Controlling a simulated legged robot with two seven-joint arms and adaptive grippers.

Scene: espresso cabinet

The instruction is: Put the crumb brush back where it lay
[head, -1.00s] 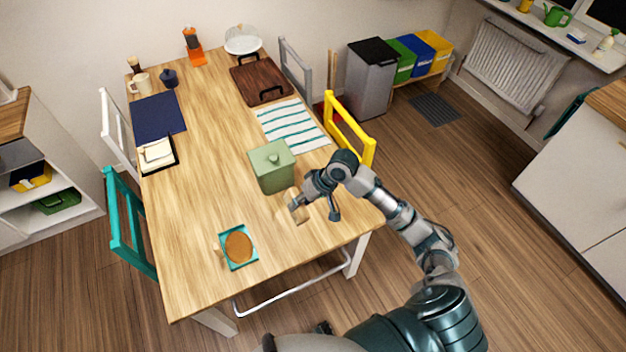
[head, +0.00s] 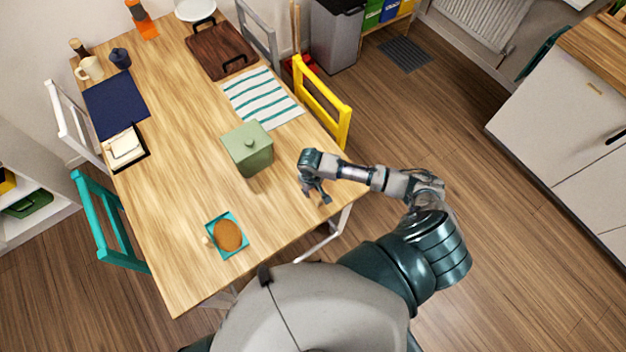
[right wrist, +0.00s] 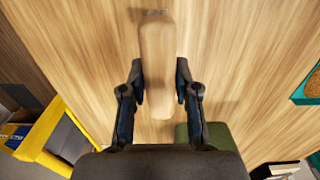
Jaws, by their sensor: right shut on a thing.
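The crumb brush (right wrist: 157,60) shows in the right wrist view as a long, pale wooden piece with rounded ends. My right gripper (right wrist: 162,95) is shut on it, with one finger on each side. The brush points away from the palm, over the wooden tabletop; I cannot tell whether it touches the table. In the head view my right gripper (head: 316,195) is over the table's near right edge, right of the green canister (head: 248,150). The brush cannot be made out there. My left gripper is not in view.
A teal tray (head: 212,219) with a round brown thing lies near the table's front edge. A striped cloth (head: 262,98) lies behind the canister. A yellow chair (head: 322,104) stands at the right side. The table's middle (head: 180,140) is clear.

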